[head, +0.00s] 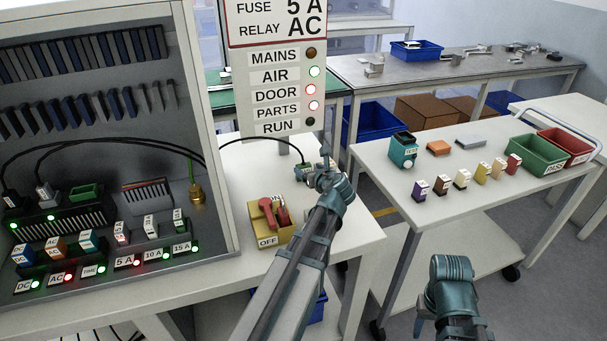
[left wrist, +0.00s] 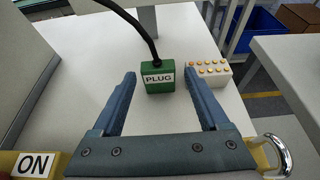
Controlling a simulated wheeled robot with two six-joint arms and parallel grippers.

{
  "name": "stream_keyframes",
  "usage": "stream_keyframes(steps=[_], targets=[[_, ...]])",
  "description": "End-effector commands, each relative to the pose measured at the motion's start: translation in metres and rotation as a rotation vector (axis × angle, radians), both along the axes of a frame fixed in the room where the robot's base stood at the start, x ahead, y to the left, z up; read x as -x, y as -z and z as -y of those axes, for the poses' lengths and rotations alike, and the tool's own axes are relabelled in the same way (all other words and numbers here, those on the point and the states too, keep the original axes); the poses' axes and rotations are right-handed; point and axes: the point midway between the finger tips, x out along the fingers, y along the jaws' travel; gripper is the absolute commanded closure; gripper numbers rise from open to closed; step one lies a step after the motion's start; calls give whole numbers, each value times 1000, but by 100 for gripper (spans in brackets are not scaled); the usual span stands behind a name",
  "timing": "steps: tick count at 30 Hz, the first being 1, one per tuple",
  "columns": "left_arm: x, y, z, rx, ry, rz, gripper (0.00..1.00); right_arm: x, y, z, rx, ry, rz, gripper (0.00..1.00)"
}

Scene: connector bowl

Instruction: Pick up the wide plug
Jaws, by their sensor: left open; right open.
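The wide plug, a green block marked PLUG (left wrist: 157,77) with a black cable from its top, stands on the white bench top in the left wrist view. It shows small and partly hidden in the head view (head: 301,171). My left gripper (head: 324,160) is open, its fingers (left wrist: 159,82) on either side of the plug's near face, with gaps and no visible grip. My right gripper (head: 421,322) is low over the floor, apart from the benches; its fingers are only partly seen.
A cream block with gold studs (left wrist: 208,73) stands close right of the plug, near the right fingertip. A yellow switch box (head: 272,236) with red handles sits nearer. The open rack (head: 218,150) stands left. A white cart (head: 400,212) holds small coloured blocks and bins.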

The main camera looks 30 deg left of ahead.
Motion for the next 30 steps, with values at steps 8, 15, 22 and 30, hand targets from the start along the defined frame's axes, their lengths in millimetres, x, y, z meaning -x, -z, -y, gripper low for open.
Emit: stream_keyframes(steps=[8,15,22,30], targets=[[-14,13,-19,0,-4,1,22,0,13,0,0,0,0,50],[-29,22,-38,0,-1,0,22,0,22,0,0,0,0,50],[-28,21,-38,1,0,1,30,0,21,0,0,0,0,50],[-28,21,-38,1,0,1,78,0,21,0,0,0,0,50]])
